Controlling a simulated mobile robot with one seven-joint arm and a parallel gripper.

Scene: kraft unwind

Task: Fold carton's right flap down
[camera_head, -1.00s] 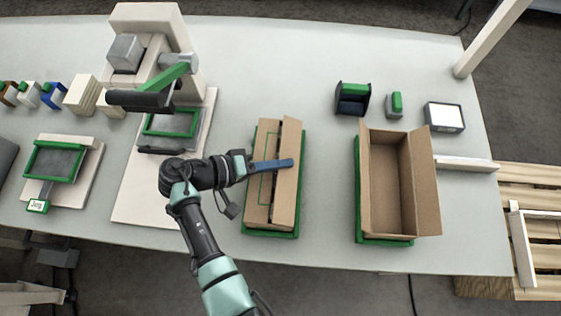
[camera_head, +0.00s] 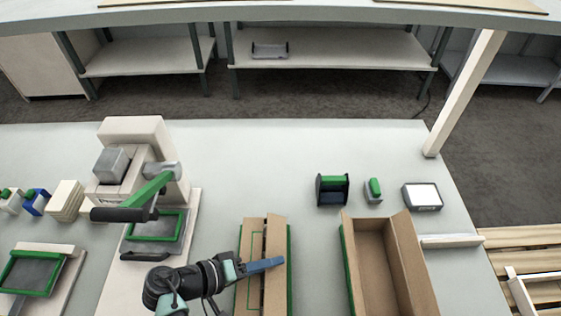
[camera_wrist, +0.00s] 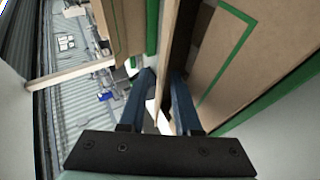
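The left carton has a left flap (camera_head: 250,262) with a green outline, lying about flat, and a right flap (camera_head: 276,240) standing tilted up. My gripper (camera_head: 280,262) reaches across this carton from the left, its blue fingers at the right flap. In the wrist view my gripper (camera_wrist: 163,74) has its fingers apart, with the flap's brown edge (camera_wrist: 172,45) seen between or just beyond them; contact cannot be told. The outlined flap shows at right (camera_wrist: 235,45). The carton's near end is cut off in the head view.
A second carton (camera_head: 405,262) stands open to the right, its right flap raised. A press-like machine (camera_head: 135,150) with a green lever is at left. A dark green-topped holder (camera_head: 332,190), a small green-topped item (camera_head: 374,190) and a screen device (camera_head: 422,196) sit behind. The table's back is clear.

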